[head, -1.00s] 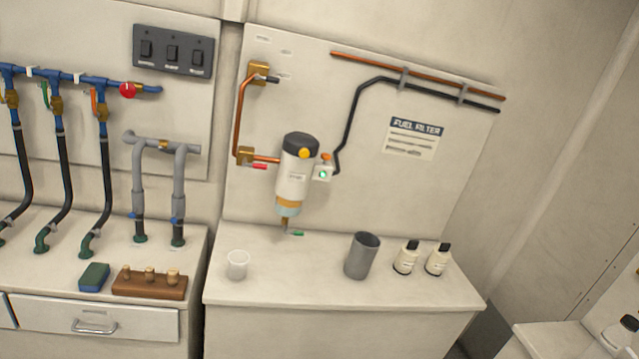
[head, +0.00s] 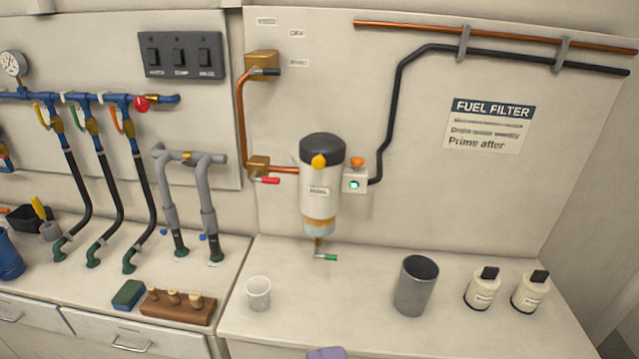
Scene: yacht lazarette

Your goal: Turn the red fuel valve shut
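The red fuel valve has a short red lever (head: 267,181) on a brass body (head: 257,167), left of the white fuel filter (head: 318,192) with its black cap. The lever points right and slightly down, roughly along the short copper pipe (head: 284,170) running from the brass body to the filter. A second brass valve (head: 262,66) with a dark lever sits above it, joined by a copper pipe. My gripper is not in view, so I cannot see whether it is open or shut.
A white cup (head: 258,293), a grey cylinder (head: 416,285) and two bottles (head: 482,288) stand on the counter (head: 350,300). A purple object (head: 326,353) shows at the bottom edge. A red round knob (head: 141,104) is on the blue manifold. Space before the valve looks clear.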

